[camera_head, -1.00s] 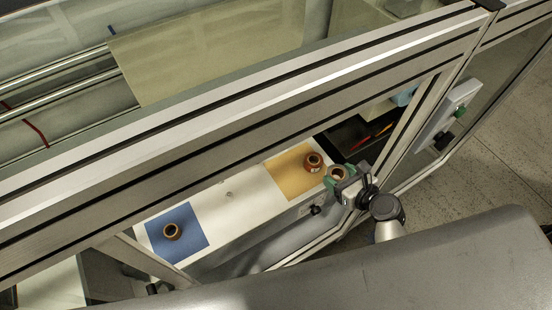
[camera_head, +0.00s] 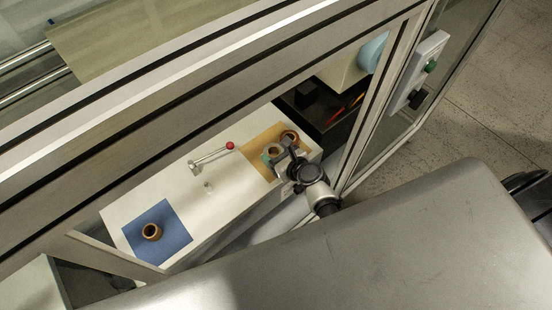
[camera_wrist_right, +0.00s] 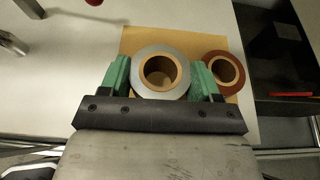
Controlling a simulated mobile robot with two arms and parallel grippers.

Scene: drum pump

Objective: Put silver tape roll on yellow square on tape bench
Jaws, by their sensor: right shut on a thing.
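My right gripper (camera_head: 272,156) is over the yellow square (camera_head: 256,146) at the right end of the white tape bench (camera_head: 228,194). In the right wrist view its green fingers (camera_wrist_right: 161,80) are shut on the silver tape roll (camera_wrist_right: 160,51), one on each side. The roll lies flat within the yellow square's outline (camera_wrist_right: 190,38); I cannot tell whether it touches the surface. A brown-red tape roll (camera_wrist_right: 222,91) sits just right of the right finger, by the square's right edge. It also shows in the head view (camera_head: 291,137). My left gripper is out of view.
Another brown roll (camera_head: 152,232) sits on a blue square (camera_head: 172,243) at the bench's left end. A lever with a red knob (camera_head: 230,145) stands on the bench. A black bin (camera_head: 318,105) is beyond the yellow square. Metal frame bars (camera_head: 150,125) cross above.

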